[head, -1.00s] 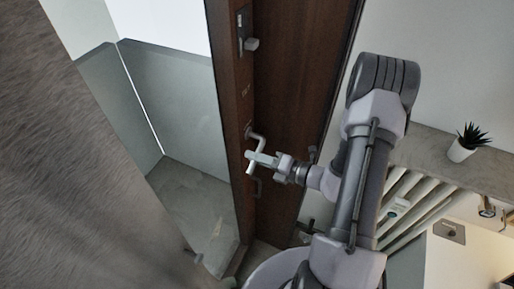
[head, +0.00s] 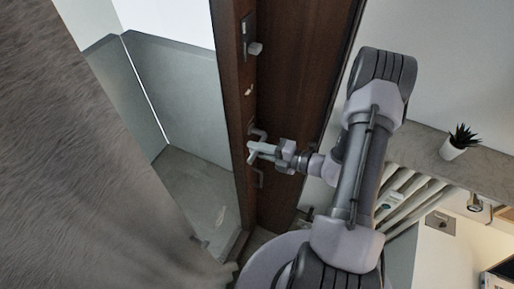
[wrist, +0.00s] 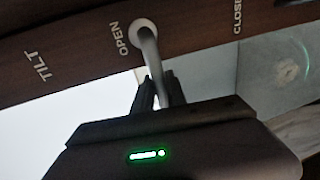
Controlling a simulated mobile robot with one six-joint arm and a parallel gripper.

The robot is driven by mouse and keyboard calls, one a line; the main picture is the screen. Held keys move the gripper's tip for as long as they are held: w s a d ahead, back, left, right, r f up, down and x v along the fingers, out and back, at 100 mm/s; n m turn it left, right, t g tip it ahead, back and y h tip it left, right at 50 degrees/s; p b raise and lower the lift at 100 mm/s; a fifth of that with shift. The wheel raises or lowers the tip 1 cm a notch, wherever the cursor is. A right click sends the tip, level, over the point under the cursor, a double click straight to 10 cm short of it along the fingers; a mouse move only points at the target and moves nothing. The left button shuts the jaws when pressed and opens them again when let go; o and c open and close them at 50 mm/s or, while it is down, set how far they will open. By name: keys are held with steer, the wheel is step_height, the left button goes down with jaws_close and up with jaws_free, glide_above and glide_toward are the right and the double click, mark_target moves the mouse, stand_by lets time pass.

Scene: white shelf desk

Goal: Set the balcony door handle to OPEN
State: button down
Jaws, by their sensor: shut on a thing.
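The balcony door handle (wrist: 150,50) is a pale bent bar on a round base, set in the dark brown door frame. In the wrist view it runs from the base down between the fingers of my gripper (wrist: 160,88), which is shut on it. The word OPEN (wrist: 121,38) is printed just left of the base, TILT (wrist: 44,66) is further left and CLOSED (wrist: 238,16) is to the right. In the head view my gripper (head: 256,151) is at the handle (head: 260,134), along the left edge of the brown door (head: 290,90). The fingers hide part of the bar.
A grey furry surface (head: 70,170) fills the left. Glass panels (head: 180,90) stand beyond the door edge. Another handle (head: 254,48) is above, a pull (head: 257,177) below. A shelf (head: 415,150) with a potted plant (head: 460,142) is at the right.

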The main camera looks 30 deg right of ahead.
steer(key=c, duration=1.4)
jaws_free()
steer(key=shift+o, duration=0.2)
steer(key=v, duration=1.7)
steer(key=shift+s, duration=0.2)
steer(key=shift+r, duration=0.1)
